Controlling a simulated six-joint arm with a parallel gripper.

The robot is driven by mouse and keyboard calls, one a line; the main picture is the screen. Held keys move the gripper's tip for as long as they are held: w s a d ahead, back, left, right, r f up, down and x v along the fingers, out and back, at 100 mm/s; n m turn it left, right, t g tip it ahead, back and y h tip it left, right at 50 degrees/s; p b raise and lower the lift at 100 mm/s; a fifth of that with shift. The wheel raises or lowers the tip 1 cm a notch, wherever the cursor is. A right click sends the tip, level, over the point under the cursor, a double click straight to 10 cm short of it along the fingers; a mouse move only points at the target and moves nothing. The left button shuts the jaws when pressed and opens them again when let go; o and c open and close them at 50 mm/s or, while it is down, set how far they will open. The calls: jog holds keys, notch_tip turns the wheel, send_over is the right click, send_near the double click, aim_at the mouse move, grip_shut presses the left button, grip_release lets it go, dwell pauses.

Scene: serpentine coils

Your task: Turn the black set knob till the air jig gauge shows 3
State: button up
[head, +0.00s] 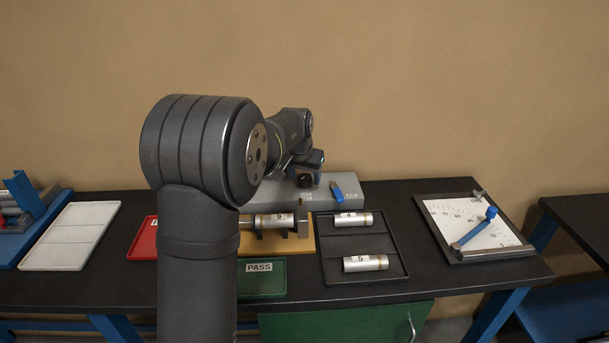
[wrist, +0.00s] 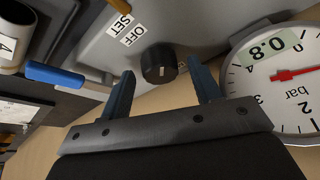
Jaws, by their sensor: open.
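The black set knob (wrist: 159,64) sits on the grey air jig housing (wrist: 190,22), beside a label reading OFF and SET. The round white gauge (wrist: 300,122) is at the right of the wrist view, upside down and cut by the edge. Its red needle (wrist: 297,73) shows, but I cannot tell its exact reading. My gripper (wrist: 161,75) is open, its two blue fingers apart with the knob between and beyond their tips. I see no contact. In the head view the housing (head: 355,186) stands at the back, and my arm hides the gauge.
A blue lever (head: 337,191) is on the housing near the knob. In front are a wooden fixture with a cylinder (head: 273,221), a black tray (head: 362,244) with two cylinders, a green PASS tray (head: 262,284) and a red tray (head: 143,240). A dial board (head: 470,222) lies at right.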

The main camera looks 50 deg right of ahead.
jog(key=shift+f, duration=0.1)
jog(key=c, duration=1)
jog(key=shift+m, duration=0.3)
jog(key=shift+w+m+g, duration=0.2)
jog(key=shift+m+g, duration=0.7)
jog(key=shift+m, duration=1.2)
jog(key=o, duration=1)
